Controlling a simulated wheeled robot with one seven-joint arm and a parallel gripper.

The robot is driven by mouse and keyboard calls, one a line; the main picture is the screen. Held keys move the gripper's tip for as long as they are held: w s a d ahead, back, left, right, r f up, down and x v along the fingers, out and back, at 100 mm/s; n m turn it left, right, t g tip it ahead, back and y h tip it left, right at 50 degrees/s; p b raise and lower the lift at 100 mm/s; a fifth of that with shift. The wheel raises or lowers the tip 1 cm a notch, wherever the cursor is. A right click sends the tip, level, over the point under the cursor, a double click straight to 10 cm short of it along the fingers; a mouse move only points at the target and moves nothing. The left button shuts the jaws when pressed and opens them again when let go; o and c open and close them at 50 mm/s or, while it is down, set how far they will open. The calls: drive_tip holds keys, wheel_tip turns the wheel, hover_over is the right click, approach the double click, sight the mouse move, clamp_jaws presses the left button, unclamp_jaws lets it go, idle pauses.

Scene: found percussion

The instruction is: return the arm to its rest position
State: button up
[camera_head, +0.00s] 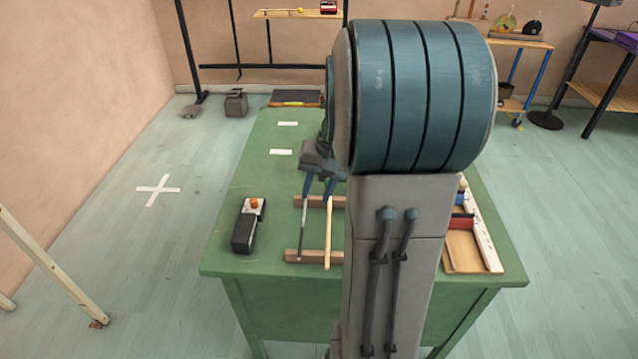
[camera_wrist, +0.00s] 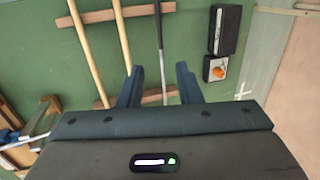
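My gripper (camera_head: 319,188) hangs over the green table (camera_head: 235,185), with its blue fingers pointing down. In the wrist view my gripper (camera_wrist: 160,82) has its fingers spread apart, with nothing held between them. A dark thin rod (camera_wrist: 160,40) shows in the gap between the fingers and lies below them across two wooden bars. Two pale wooden sticks (camera_wrist: 87,45) lie beside it on the same bars. In the head view one wooden stick (camera_head: 328,240) and the dark rod (camera_head: 304,215) show. My arm hides part of the table and the rack.
A black box with an orange knob (camera_head: 243,232) sits left of the wooden bars (camera_head: 308,256). A wooden tray (camera_head: 462,254) with a white edge stands at the table's right. White tape strips (camera_head: 281,152) mark the table's far part, which looks mostly clear. Shelves and a cart stand behind.

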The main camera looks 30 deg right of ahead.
drive_tip(key=shift+d+r, duration=0.15)
drive_tip(key=shift+r, duration=0.45)
drive_tip(key=s+a+r+n+h+p, duration=0.1)
drive_tip(key=s+a+r+n+p, duration=0.1)
drive_tip(key=s+a, duration=0.4)
drive_tip(key=s+a+r+n+t+h+p, duration=0.1)
drive_tip(key=s+a+r+n, duration=0.3)
drive_tip(key=a, duration=0.5)
drive_tip(key=shift+s+n+t+h+p, duration=0.35)
drive_tip(key=shift+s+p, duration=0.3)
drive_tip(key=shift+s, duration=0.55)
drive_tip(key=shift+r, duration=0.1)
